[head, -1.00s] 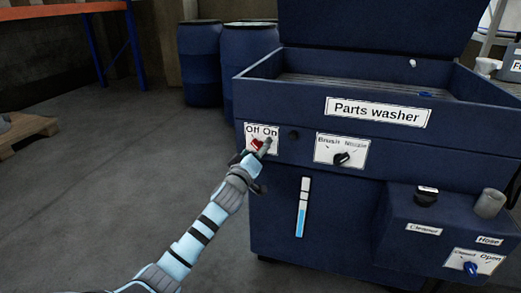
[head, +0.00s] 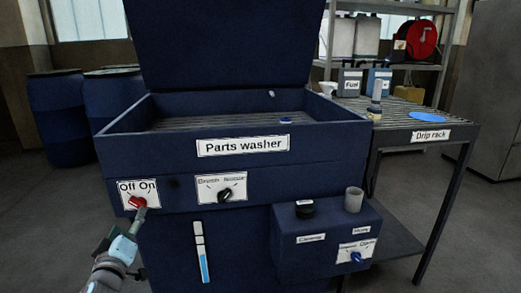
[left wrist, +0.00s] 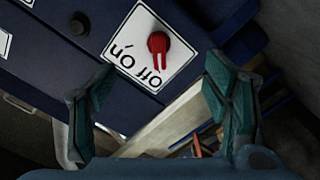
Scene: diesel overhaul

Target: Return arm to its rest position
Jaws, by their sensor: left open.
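The blue parts washer (head: 240,170) fills the middle of the head view. Its red Off/On switch (head: 136,201) is on a white label at the front left; the switch also shows in the left wrist view (left wrist: 158,43). My left gripper (head: 137,222) is at the lower left of the head view, just in front of and below the switch. In the left wrist view my left gripper (left wrist: 160,72) has its two fingers wide apart, with nothing between them and the switch past their tips. My right gripper is not in view.
A Brush/Nozzle knob (head: 226,194) is right of the switch. The cleaner and hose box (head: 325,240) juts out at lower right. The drip rack (head: 400,138) stands at the right. Blue barrels (head: 62,120) stand behind at the left; the left floor is clear.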

